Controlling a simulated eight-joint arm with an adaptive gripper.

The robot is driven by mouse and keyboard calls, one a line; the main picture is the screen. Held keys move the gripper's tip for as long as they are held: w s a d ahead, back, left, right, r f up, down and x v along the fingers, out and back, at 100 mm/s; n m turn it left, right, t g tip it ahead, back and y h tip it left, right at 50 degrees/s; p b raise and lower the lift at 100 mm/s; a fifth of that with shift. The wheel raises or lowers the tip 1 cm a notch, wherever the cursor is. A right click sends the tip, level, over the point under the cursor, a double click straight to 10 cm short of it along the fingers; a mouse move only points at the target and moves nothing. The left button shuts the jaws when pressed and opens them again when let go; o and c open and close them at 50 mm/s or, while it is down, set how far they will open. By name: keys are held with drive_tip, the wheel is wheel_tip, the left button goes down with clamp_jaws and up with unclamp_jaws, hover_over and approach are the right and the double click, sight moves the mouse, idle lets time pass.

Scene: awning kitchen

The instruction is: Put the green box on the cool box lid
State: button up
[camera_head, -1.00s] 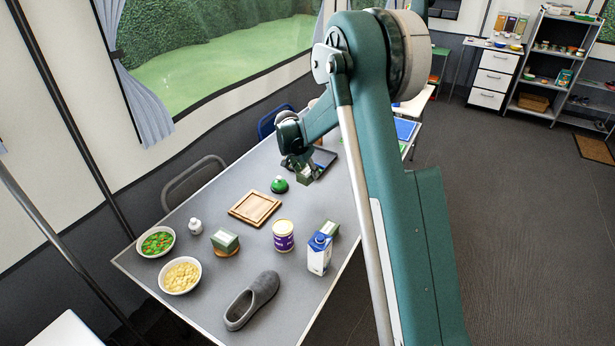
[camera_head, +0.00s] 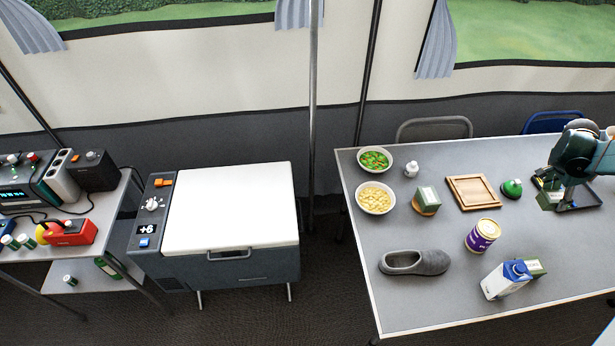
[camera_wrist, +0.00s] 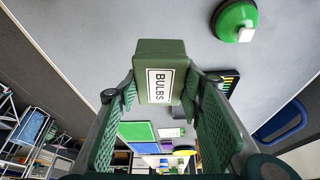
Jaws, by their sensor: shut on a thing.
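My gripper (camera_head: 556,190) is at the right of the head view, over the far right part of the table. It is shut on a green box (camera_wrist: 160,52) with a white label reading BULBS, which sits between the two fingers in the wrist view. The held box (camera_head: 549,201) shows small and partly hidden in the head view, above or beside a dark tray. The cool box (camera_head: 225,270) stands on the floor left of the table, far from my gripper. Its white lid (camera_head: 230,205) is closed and bare.
Bowls, a tin (camera_head: 482,236), a slipper (camera_head: 415,262), a wooden board (camera_head: 472,192) and a green domed item (camera_head: 511,188) occupy the table.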

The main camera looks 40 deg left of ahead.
drive_tip(key=shift+a, duration=0.15)
drive_tip(key=s+a+n+y, duration=0.1)
drive_tip(key=s+a+n, duration=0.3)
drive_tip(key=a, duration=1.4)
drive_tip(key=s+a+n+t+y, duration=0.1)
drive_tip(key=s+a+n, duration=0.3)
drive_tip(key=a, duration=1.5)
drive_tip(key=s+a+f+n+y, duration=0.1)
drive_tip(key=s+a+n, duration=0.4)
drive_tip(key=a, duration=1.3)
drive_tip(key=shift+a+f+n+t+y+b, duration=0.1)
drive_tip(key=shift+a+n+t+y+b, duration=0.3)
drive_tip(key=shift+y, duration=0.5)
drive_tip(key=s+a+n+g+y, duration=0.1)
drive_tip(key=s+a+n, duration=0.6)
drive_tip(key=s+a, duration=1.3)
drive_tip(key=s+a+n+g+y, duration=0.2)
drive_tip(key=s+a+n, duration=0.5)
drive_tip(key=s+a, duration=1.3)
drive_tip(key=s+g, duration=0.1)
drive_tip(key=s, duration=0.4)
drive_tip(key=shift+s+a+r+n+g+b, duration=0.2)
drive_tip(key=shift+r+n+g+b, duration=0.1)
drive_tip(key=shift+r+b, duration=0.1)
drive_tip(key=shift+f, duration=0.15)
drive_tip(key=shift+w+f+b, duration=0.1)
drive_tip(key=shift+f+b, duration=0.65)
drive_tip(key=shift+f, duration=2.3)
